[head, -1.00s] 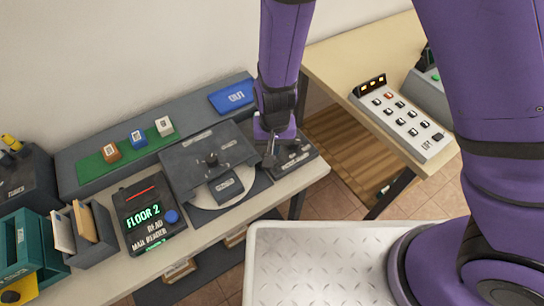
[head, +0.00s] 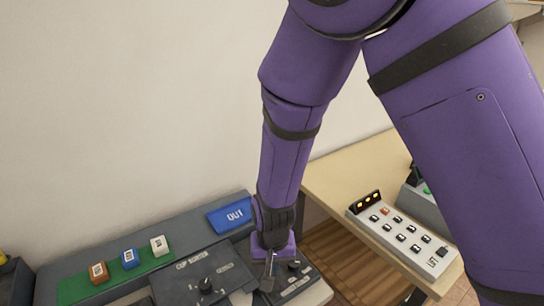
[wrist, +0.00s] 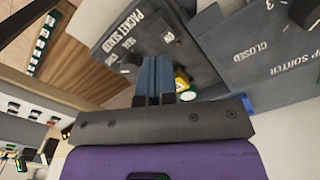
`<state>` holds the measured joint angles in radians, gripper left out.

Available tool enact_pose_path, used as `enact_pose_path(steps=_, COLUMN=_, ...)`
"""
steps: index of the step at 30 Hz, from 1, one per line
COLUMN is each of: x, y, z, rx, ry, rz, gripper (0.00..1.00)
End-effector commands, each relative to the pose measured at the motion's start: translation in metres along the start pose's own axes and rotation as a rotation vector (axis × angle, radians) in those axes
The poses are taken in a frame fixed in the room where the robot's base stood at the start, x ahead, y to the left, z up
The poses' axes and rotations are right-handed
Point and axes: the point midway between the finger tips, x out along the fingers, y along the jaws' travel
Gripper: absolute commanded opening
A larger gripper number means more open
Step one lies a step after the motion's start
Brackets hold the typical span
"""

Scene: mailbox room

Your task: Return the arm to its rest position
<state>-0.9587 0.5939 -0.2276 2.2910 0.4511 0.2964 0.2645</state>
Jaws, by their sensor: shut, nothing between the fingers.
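My purple arm reaches down in the head view to my gripper (head: 268,279), which is just above or at the dark control panel (head: 298,284) at the right end of the bench. In the wrist view, my gripper's blue-grey fingers (wrist: 154,77) are together with nothing between them. They point towards the panel (wrist: 145,45) lettered "PACKET". Whether the fingertips touch the panel cannot be told.
A sorter plate (head: 200,284) with a knob lies left of my gripper. A blue "OUT" tray (head: 230,215) is behind. Three small blocks stand on a green strip (head: 75,291). A button console (head: 405,235) sits on the wooden table at right. The wall above is clear.

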Motion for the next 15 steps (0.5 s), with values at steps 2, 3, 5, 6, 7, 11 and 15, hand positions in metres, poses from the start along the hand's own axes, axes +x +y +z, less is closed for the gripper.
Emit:
enact_pose_path(steps=2, x=-0.009, y=0.003, z=-0.003, rx=0.004, ry=0.004, rz=-0.012, gripper=0.00)
enact_pose_path(steps=3, x=-0.016, y=0.005, z=-0.006, rx=0.006, ry=0.005, rz=-0.021, gripper=0.00)
enact_pose_path(steps=5, x=-0.030, y=0.011, z=-0.010, rx=0.010, ry=0.007, rz=-0.039, gripper=0.00)
enact_pose_path(steps=6, x=-0.042, y=0.016, z=-0.013, rx=0.013, ry=0.011, rz=-0.053, gripper=0.00)
enact_pose_path(steps=7, x=-0.051, y=0.020, z=-0.015, rx=0.014, ry=0.014, rz=-0.064, gripper=0.00)
enact_pose_path(steps=11, x=-0.094, y=0.041, z=-0.023, rx=0.018, ry=0.031, rz=-0.110, gripper=0.00)
enact_pose_path(steps=15, x=-0.138, y=0.069, z=-0.026, rx=0.019, ry=0.059, rz=-0.150, gripper=0.00)
